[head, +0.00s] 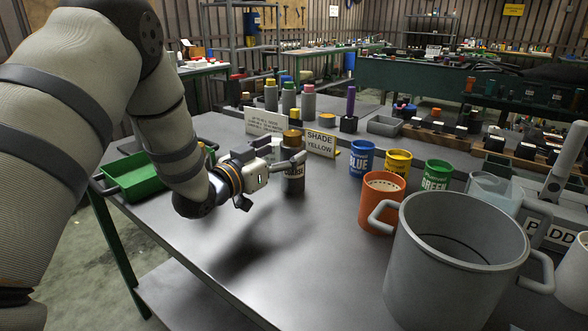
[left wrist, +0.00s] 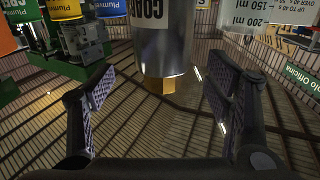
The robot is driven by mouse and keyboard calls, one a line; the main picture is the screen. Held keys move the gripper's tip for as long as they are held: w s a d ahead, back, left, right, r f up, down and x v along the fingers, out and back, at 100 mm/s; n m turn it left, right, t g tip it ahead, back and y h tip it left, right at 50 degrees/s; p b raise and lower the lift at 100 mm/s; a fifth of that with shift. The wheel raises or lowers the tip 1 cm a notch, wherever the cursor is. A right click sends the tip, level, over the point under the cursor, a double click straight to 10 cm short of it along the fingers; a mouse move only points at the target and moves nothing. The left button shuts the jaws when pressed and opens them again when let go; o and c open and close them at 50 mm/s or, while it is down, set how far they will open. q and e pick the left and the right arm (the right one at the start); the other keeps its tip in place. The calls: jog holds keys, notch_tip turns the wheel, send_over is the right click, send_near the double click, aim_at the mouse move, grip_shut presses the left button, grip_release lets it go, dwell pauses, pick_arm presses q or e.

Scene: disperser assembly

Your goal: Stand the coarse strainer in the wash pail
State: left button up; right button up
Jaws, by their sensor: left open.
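The coarse strainer (head: 292,180) is a dark metal cylinder with a white label and a brownish top, upright on the grey table. My left gripper (head: 290,156) is open, with its fingers at the upper part of the strainer. In the left wrist view the strainer (left wrist: 165,45) stands between the spread fingers of the gripper (left wrist: 163,75), with a gap on each side. I see no grip on it. The wash pail, a large grey two-handled pail (head: 425,275), stands at the front right of the table. Its visible interior looks empty. My right gripper is not in view.
An orange mug (head: 378,205) stands just left of the pail, with blue (head: 361,158), yellow (head: 397,163) and green (head: 437,175) cans behind it. A "SHADE YELLOW" sign (head: 320,143) stands behind the strainer. A green tray (head: 135,177) is at left. The table between strainer and pail is clear.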

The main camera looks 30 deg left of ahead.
aim_at(293, 148)
pick_arm(q)
jog(key=w, duration=0.2)
jog(key=w+f, duration=0.1)
jog(key=w, duration=0.1)
jog(key=shift+w+b, duration=0.25)
jog(key=shift+b, duration=0.1)
jog(key=shift+w+r, duration=0.1)
jog(key=shift+r, duration=0.1)
jog(key=shift+c, duration=0.6)
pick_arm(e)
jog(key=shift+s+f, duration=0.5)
pick_arm(q)
grip_shut()
jog(key=shift+r, duration=0.1)
